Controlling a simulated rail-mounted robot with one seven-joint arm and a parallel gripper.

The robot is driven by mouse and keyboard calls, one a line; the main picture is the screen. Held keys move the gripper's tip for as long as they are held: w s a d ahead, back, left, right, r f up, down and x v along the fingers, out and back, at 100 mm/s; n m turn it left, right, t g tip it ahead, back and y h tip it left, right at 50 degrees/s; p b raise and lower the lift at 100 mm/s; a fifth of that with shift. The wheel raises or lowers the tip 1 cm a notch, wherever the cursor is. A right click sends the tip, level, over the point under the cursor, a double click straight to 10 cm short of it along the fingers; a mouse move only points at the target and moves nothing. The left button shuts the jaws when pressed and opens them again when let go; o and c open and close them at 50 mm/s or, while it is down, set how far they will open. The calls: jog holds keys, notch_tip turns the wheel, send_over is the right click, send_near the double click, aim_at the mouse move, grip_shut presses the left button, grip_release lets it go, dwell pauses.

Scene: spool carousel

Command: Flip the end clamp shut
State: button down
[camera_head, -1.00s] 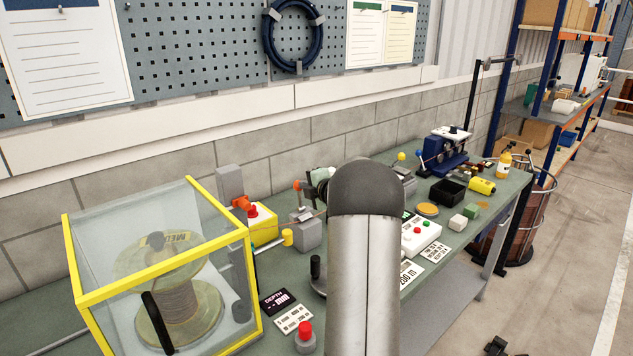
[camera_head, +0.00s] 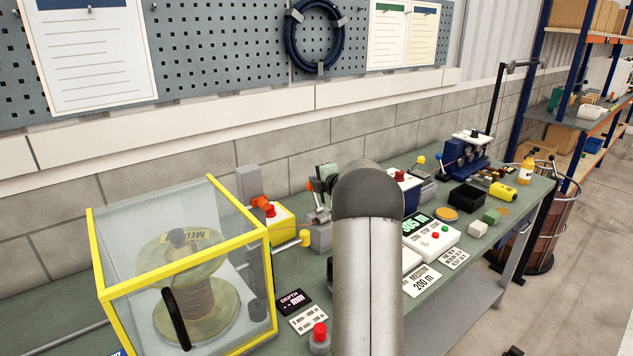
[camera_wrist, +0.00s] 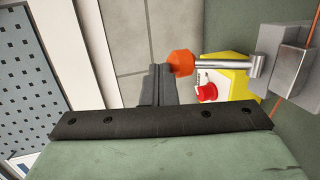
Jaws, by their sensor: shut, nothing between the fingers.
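The end clamp is a grey block (camera_wrist: 292,62) with a metal lever (camera_wrist: 225,64) and an orange knob (camera_wrist: 181,63). In the head view its block (camera_head: 321,237) sits on the bench, with the lever standing up and the orange knob (camera_head: 310,186) at its top. My gripper (camera_wrist: 161,70) is shut and empty. In the wrist view its dark fingertips appear right beside the knob; I cannot tell whether they touch it. In the head view my arm hides most of the gripper.
A yellow box with a red button (camera_wrist: 206,92) stands close behind the lever. An orange line (camera_wrist: 285,100) passes the clamp block. A yellow-framed clear case (camera_head: 187,265) with a spool stands left. A white control box (camera_head: 432,236) and paper cards stand right.

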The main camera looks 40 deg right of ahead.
dwell(0.3)
jog(key=s+a+r, duration=0.1)
jog(key=s+r, duration=0.8)
jog(key=s, duration=0.1)
jog(key=shift+a+r+b, duration=0.3)
jog(key=shift+r, duration=0.1)
